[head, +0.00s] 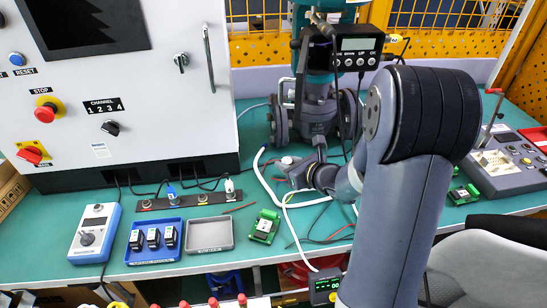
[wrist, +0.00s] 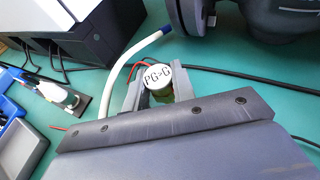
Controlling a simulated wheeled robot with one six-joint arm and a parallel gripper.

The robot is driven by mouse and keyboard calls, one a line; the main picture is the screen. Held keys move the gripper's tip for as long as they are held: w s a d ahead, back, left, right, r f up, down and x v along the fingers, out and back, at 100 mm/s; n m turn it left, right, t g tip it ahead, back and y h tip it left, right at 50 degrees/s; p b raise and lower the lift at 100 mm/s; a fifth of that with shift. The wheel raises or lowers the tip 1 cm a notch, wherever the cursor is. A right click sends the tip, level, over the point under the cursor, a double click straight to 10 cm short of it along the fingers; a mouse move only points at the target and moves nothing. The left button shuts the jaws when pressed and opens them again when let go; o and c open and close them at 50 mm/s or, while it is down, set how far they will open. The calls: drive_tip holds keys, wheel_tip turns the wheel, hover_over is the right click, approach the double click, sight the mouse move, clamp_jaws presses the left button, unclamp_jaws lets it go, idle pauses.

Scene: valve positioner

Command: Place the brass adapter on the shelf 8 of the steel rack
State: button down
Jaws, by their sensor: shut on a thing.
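My gripper (head: 297,174) is over the green bench, in front of the grey valve assembly. In the wrist view its two fingers (wrist: 158,90) are closed on a short round piece with a white top marked "PG>G" and a brassy side, which looks like the brass adapter (wrist: 158,76). In the head view the piece is small and partly hidden by the gripper. I cannot tell whether it touches the bench. I see no steel rack and no shelf marked 8 in either view.
A white hose (head: 258,170) curves close beside my gripper. The valve assembly (head: 315,110) stands behind it. A blue tray (head: 153,242), an empty grey tray (head: 209,235) and a green circuit board (head: 265,227) lie to the left. A control cabinet (head: 120,90) stands at back left.

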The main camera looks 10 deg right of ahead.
sight(273, 165)
drive_tip(key=shift+w+a+r, duration=0.1)
drive_tip(key=shift+w+a, duration=0.35)
drive_tip(key=shift+w, duration=0.2)
drive_tip(key=shift+w+a, duration=0.4)
drive_tip(key=shift+w, duration=0.25)
drive_tip(key=x, duration=0.3)
drive_tip(key=shift+w+a, duration=0.1)
drive_tip(key=shift+w, duration=0.1)
drive_tip(key=shift+f, duration=0.3)
drive_tip(key=c, duration=1.5)
unclamp_jaws()
drive_tip(key=shift+r, duration=0.1)
drive_tip(key=shift+o, duration=0.2)
